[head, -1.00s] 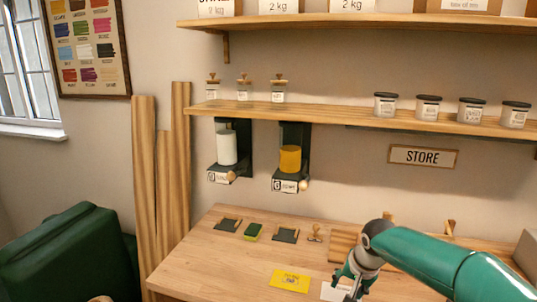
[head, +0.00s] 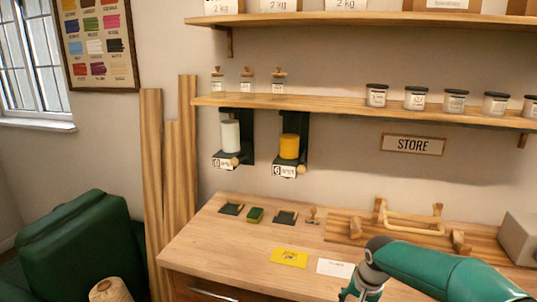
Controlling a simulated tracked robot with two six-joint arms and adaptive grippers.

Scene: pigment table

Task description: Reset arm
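A green arm of mine comes in from the lower right of the head view and reaches over the front of the wooden table (head: 225,238). Its gripper is cut off by the bottom edge, so its fingers do not show. No arm comes in from the left, and my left gripper is out of view. A yellow card (head: 289,258) and a white card (head: 335,268) lie flat on the table, just left of and behind the arm's wrist.
Dark pads (head: 286,218), a green sponge (head: 255,215) and a stamp (head: 313,215) stand along the back. A wooden rack (head: 408,222) and a grey box (head: 519,239) are at right. Two wall dispensers (head: 289,147) hang below the jar shelf (head: 350,109). A twine spool (head: 110,291) stands at lower left.

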